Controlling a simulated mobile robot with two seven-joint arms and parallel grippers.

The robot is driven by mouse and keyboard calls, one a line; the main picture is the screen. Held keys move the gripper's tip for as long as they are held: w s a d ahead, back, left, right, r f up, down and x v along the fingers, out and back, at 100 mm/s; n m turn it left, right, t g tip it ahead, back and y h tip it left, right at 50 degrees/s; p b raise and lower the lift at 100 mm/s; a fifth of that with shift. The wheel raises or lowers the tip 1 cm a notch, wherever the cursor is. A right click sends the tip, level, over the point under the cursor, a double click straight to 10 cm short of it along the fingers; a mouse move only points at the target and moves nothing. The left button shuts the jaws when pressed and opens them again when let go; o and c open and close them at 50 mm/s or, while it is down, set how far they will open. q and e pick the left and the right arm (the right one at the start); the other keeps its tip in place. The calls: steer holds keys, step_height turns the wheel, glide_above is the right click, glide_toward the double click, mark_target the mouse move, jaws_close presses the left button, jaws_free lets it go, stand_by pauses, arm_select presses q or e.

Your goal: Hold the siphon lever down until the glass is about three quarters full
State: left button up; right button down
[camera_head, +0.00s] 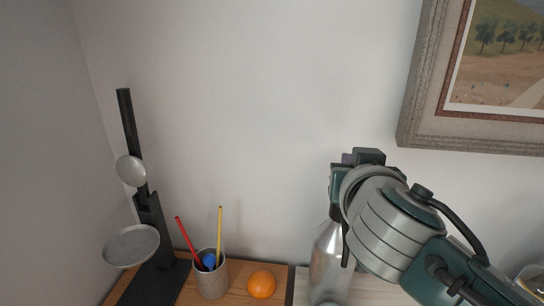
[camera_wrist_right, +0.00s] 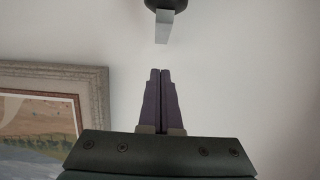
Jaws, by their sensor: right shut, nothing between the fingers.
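The siphon is a silvery bottle (camera_head: 326,258) at the lower right of the head view, its top hidden behind my right arm. A dark narrow part, perhaps its spout, hangs along its right side. My right gripper (camera_head: 347,158) is above the bottle; its purple fingers (camera_wrist_right: 161,72) are together and empty in the wrist view. Beyond the fingertips there, a grey bar, seemingly the siphon lever (camera_wrist_right: 164,27), juts from a dark round part, with a gap in the picture between them. I cannot make out the glass or its fill level. My left gripper is out of view.
An orange (camera_head: 261,284) and a cup (camera_head: 212,282) with red, yellow and blue items stand left of the siphon. A black stand (camera_head: 151,225) with a round metal pan (camera_head: 131,246) is further left. A framed picture (camera_head: 420,90) hangs at upper right.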

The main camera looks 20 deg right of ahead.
steer(key=b+v, duration=0.2)
steer(key=v, duration=0.5)
steer(key=shift+s+f, duration=0.3)
steer(key=shift+a, duration=0.1)
stand_by(0.3)
